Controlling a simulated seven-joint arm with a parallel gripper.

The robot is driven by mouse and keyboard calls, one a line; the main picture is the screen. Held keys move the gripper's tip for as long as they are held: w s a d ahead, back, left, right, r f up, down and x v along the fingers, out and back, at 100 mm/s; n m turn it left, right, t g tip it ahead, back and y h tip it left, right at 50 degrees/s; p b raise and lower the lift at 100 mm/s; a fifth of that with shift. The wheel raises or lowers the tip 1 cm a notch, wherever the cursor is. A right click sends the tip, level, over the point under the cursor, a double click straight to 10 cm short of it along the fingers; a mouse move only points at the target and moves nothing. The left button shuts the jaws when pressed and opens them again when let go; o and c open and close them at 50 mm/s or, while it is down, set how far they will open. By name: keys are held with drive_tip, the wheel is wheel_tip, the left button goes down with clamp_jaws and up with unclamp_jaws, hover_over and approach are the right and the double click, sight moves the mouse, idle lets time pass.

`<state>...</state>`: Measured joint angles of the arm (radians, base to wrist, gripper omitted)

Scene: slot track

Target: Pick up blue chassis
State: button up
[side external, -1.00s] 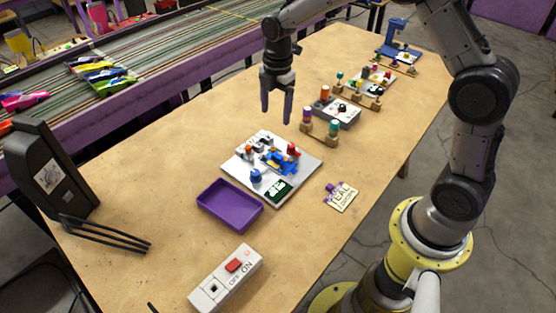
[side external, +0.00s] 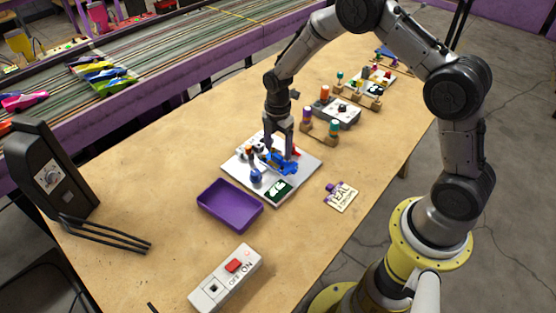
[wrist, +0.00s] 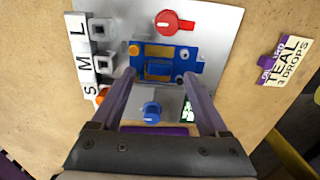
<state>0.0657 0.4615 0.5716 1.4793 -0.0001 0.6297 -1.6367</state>
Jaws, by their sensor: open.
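The blue chassis (side external: 281,164) lies on the light grey board (side external: 297,182) in the middle of the table. In the wrist view the blue chassis (wrist: 163,62) is a flat blue block with yellow inlays. My gripper (side external: 279,150) is lowered over the chassis, fingers pointing down. In the wrist view my gripper (wrist: 158,85) is open, its two fingers apart, with their tips near the chassis's left and right parts. I cannot tell whether the fingers touch it. In the side view the fingers hide part of the chassis.
On the board are a red knob (wrist: 175,22), a blue knob (wrist: 152,112) and blocks marked S, M, L (wrist: 80,58). A purple tray (side external: 230,205), a TEAL card (side external: 341,196) and a switch box (side external: 226,278) stand nearby. A peg stand (side external: 320,130) is behind the board.

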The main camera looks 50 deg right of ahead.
sight(281, 160)
drive_tip(key=shift+f, duration=1.45)
drive_tip(key=shift+c, duration=0.3)
clamp_jaws()
